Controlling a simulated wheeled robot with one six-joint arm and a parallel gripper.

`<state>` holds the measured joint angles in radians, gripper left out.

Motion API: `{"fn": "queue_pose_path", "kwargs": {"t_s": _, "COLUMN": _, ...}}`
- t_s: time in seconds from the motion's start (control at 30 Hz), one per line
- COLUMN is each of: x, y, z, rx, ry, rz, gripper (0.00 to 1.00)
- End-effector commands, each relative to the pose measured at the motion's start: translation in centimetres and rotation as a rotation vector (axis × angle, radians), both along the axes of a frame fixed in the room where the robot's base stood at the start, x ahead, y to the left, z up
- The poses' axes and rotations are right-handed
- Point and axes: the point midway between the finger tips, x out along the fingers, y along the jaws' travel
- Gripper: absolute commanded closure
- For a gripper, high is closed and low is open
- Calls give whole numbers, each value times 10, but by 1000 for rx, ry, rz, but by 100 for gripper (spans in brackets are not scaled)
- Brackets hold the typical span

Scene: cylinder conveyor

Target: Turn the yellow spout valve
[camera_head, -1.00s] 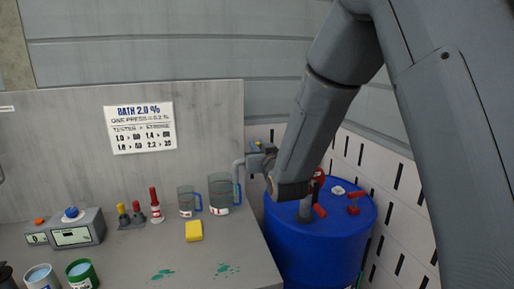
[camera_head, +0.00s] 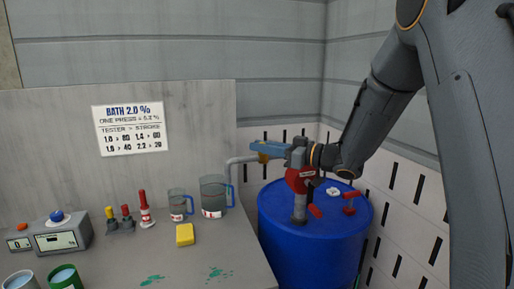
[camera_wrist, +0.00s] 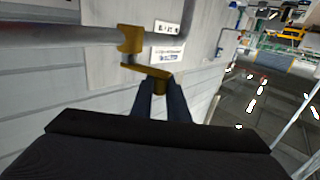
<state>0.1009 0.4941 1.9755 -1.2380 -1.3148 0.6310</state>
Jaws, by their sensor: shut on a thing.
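The gripper is shut on the lever's end, with one dark finger on each side. In the head view my gripper (camera_head: 257,148) points left, above the blue drum's left side. Only a small yellow part of the valve (camera_head: 263,157) shows below the fingers. The spout pipe (camera_head: 238,161) bends down to the left, over the large jug.
The blue drum (camera_head: 280,228) with a red pump (camera_head: 301,179) stands below my arm. On the bench are a large jug (camera_head: 213,193), a small jug (camera_head: 177,203), a yellow sponge (camera_head: 185,234) and a tester (camera_head: 62,236). Walls close the corner behind.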

Motion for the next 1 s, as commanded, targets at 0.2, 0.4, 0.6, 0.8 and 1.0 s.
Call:
{"fn": "queue_pose_path", "kwargs": {"t_s": 0.2, "x": 2, "y": -11, "z": -1, "rx": 0, "ry": -3, "rz": 179, "gripper": 100}}
{"fn": "queue_pose_path", "kwargs": {"t_s": 0.4, "x": 2, "y": -16, "z": 0, "rx": 0, "ry": -3, "rz": 305, "gripper": 100}}
{"fn": "queue_pose_path", "kwargs": {"t_s": 0.6, "x": 2, "y": -19, "z": 1, "rx": 1, "ry": -4, "rz": 382, "gripper": 100}}
{"fn": "queue_pose_path", "kwargs": {"t_s": 0.8, "x": 2, "y": -20, "z": 1, "rx": 1, "ry": -3, "rz": 416, "gripper": 100}}
{"fn": "queue_pose_path", "kwargs": {"t_s": 1.0, "x": 2, "y": -21, "z": 2, "rx": 2, "ry": -4, "rz": 422, "gripper": 100}}
